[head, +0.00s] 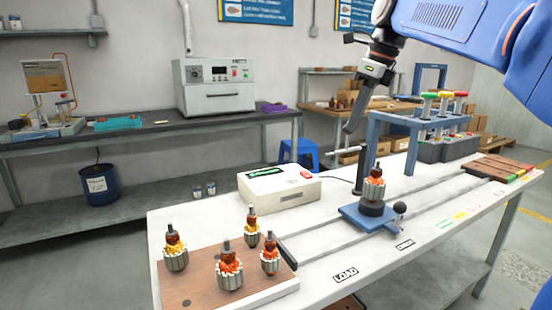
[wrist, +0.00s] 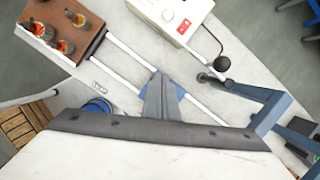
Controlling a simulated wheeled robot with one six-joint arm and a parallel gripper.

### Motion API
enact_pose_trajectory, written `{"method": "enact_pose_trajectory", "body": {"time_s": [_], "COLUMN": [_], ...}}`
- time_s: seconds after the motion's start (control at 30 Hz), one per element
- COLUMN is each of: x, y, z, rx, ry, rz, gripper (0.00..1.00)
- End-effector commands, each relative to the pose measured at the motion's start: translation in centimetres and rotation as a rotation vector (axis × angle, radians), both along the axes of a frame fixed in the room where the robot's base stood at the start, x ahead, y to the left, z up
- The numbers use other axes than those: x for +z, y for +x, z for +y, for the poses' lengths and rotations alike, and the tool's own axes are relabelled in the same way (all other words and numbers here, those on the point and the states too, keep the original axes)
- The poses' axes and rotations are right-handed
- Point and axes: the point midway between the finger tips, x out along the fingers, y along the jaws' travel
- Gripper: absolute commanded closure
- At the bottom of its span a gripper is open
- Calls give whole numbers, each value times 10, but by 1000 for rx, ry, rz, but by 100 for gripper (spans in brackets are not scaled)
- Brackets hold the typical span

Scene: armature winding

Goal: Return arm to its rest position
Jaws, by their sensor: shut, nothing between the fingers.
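My gripper (head: 350,126) is shut and empty, pointing down above the white workbench (head: 330,240). In the wrist view my closed fingers (wrist: 161,88) cover part of the blue carriage. An armature (head: 375,184) with an orange winding stands upright on the dark seat of the blue carriage (head: 372,218), below and right of my gripper. The gripper is apart from it. That armature is hidden in the wrist view. Several more armatures (head: 229,268) stand on the brown board (head: 190,288) at the front left. The board also shows in the wrist view (wrist: 90,38).
A blue gantry frame (head: 372,150) stands close to my gripper on the right. A white box with a red switch (head: 278,188) sits behind the rails (head: 440,190). The bench front near the LOAD label (head: 345,275) is clear.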

Motion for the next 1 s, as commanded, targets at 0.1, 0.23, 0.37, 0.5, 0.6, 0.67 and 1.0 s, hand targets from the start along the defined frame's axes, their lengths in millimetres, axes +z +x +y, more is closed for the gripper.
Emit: {"method": "enact_pose_trajectory", "body": {"time_s": [0.1, 0.23, 0.37, 0.5, 0.6, 0.67, 1.0], "x": [-6, -13, -22, -37, -52, -64, -152], "y": [-7, -17, -29, -48, -66, -80, -165], "z": [-3, -6, -10, -16, -22, -26, -52], "rx": [44, 108, 191, 308, 423, 510, 1062], "ry": [-14, -35, -62, -104, -146, -179, -398], "rz": [-16, -39, -70, -110, -148, -175, -308], "gripper": [100, 100, 100, 100, 100, 100, 100]}}
